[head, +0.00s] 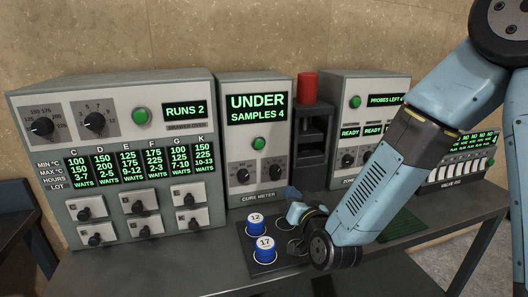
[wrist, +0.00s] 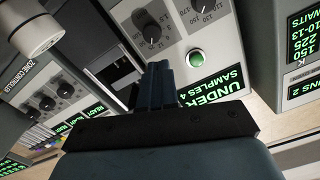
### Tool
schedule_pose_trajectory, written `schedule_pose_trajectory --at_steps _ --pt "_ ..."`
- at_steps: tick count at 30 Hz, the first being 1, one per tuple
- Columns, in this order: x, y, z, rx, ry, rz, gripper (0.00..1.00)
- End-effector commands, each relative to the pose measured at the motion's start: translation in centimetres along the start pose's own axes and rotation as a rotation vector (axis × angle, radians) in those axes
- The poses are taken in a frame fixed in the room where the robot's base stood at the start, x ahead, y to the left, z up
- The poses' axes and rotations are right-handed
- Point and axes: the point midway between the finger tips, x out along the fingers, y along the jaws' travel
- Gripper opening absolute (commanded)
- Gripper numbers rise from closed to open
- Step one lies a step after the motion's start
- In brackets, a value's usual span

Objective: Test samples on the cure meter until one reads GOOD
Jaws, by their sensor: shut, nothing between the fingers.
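The cure meter (head: 255,140) stands in the middle of the bench, its screen (head: 257,108) reading UNDER, SAMPLES 4. Its green button (head: 259,143) sits below the screen, with two dials under it. The button also shows in the wrist view (wrist: 195,58), just beyond my fingers. My gripper (wrist: 160,85) is shut and empty, pointing at the meter's front panel. In the head view the fingers are mostly hidden by my wrist. Two blue samples with white tops, marked 12 (head: 255,222) and 17 (head: 265,248), stand on a dark tray (head: 263,267) in front of the meter.
An oven unit (head: 110,150) at left reads RUNS 2 and has several small drawers. A dark press with a red cylinder (head: 307,87) stands right of the meter. Further right are the zone controller (head: 368,88), reading PROBES LEFT 4, a valve unit (head: 452,175) and a green mat (head: 400,222).

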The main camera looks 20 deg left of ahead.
Motion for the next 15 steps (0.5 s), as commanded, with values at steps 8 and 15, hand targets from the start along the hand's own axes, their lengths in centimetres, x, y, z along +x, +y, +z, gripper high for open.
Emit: schedule_pose_trajectory --at_steps 8,15 --pt "-0.1 -1.1 -0.7 0.442 0.006 0.006 0.0" --pt "-0.2 -2.0 -1.3 0.825 0.012 0.009 0.0"
